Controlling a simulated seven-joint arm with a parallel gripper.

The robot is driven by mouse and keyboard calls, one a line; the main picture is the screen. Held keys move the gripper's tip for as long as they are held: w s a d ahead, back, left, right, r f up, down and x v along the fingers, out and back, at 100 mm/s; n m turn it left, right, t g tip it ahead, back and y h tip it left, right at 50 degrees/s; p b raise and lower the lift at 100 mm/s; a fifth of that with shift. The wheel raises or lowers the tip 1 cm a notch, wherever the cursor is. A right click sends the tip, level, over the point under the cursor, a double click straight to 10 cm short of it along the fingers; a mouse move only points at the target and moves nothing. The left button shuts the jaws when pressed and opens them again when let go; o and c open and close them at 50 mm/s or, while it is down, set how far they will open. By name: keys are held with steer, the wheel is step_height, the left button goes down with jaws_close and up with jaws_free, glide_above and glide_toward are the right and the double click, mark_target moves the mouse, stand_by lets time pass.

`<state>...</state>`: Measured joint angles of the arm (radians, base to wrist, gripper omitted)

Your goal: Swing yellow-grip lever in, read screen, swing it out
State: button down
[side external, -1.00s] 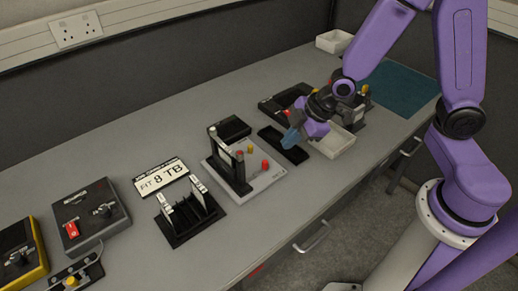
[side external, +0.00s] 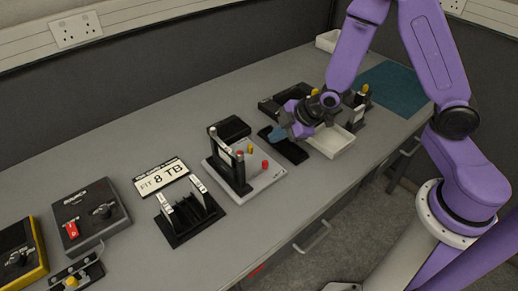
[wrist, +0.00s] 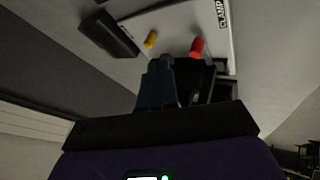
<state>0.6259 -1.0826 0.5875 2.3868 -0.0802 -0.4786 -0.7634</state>
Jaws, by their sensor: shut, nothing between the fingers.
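A light grey plate (side external: 262,182) carries a black upright frame with white labels, a yellow grip (side external: 250,149) and red grips (side external: 265,164). A black box (side external: 231,128) sits at its back edge; I cannot tell whether it bears a screen. My gripper (side external: 278,133) is shut and empty, to the right of the plate and above a dark tray. In the wrist view, the yellow grip (wrist: 151,40) and a red grip (wrist: 198,46) show past my fingertips (wrist: 161,62), apart from them. The black box (wrist: 108,33) is at upper left. The lever's arm below the yellow grip is not clear.
Other yellow-topped devices stand behind my gripper. Bench surface behind the plate is clear.

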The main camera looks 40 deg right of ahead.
steer(key=x, duration=0.9)
steer(key=shift+f, duration=0.1)
